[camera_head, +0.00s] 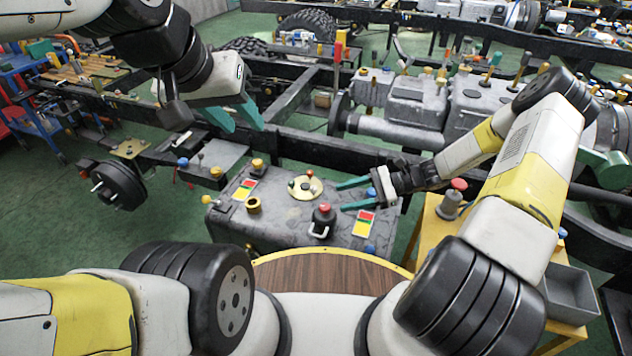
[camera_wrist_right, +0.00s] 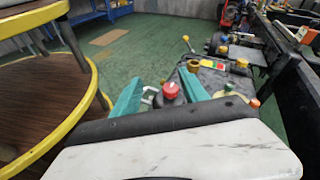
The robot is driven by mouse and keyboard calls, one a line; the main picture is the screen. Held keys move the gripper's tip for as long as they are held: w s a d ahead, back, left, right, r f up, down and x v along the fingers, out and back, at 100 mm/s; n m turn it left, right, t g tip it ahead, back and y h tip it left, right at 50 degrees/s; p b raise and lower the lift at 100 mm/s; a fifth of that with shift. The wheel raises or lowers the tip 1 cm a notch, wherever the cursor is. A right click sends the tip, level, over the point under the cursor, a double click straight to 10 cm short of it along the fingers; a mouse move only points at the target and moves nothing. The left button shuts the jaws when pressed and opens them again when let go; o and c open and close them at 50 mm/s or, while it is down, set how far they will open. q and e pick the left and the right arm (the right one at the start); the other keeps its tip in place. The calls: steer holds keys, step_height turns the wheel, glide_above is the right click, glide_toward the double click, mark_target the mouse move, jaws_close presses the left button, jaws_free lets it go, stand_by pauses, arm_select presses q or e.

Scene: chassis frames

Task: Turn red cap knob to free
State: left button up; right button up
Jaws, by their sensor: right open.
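The red cap knob (camera_head: 323,217) has a black body with a red top and a pale loop handle at its base. It stands near the front edge of the dark grey box (camera_head: 280,232). My right gripper (camera_head: 341,196) has teal fingers, open and empty, pointing left just right of and behind the knob in the head view. In the right wrist view the red cap (camera_wrist_right: 171,90) shows between the open fingers (camera_wrist_right: 170,98), beyond them; the gap cannot be judged exactly. My left gripper (camera_head: 236,115) is open and empty, above the chassis at upper left, away from the knob.
The box also bears a round yellow plate (camera_head: 305,187) with small knobs, a brass ring (camera_head: 253,205) and coloured panels (camera_head: 363,224). Another red-topped part (camera_head: 458,187) stands on the yellow stand at right. Black chassis rails (camera_head: 320,152) run behind.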

mark_target(325, 209)
step_height(325, 209, down, 6)
steer(key=w+a+m+t+y, duration=0.1)
steer(key=a+m+t+y, duration=0.15)
steer(key=m, duration=0.25)
steer(key=shift+t+y, duration=0.45)
steer(key=a, duration=0.7)
steer(key=shift+w+a+f, duration=0.15)
steer(key=shift+w, duration=0.2)
steer(key=shift+c, duration=0.4)
jaws_close()
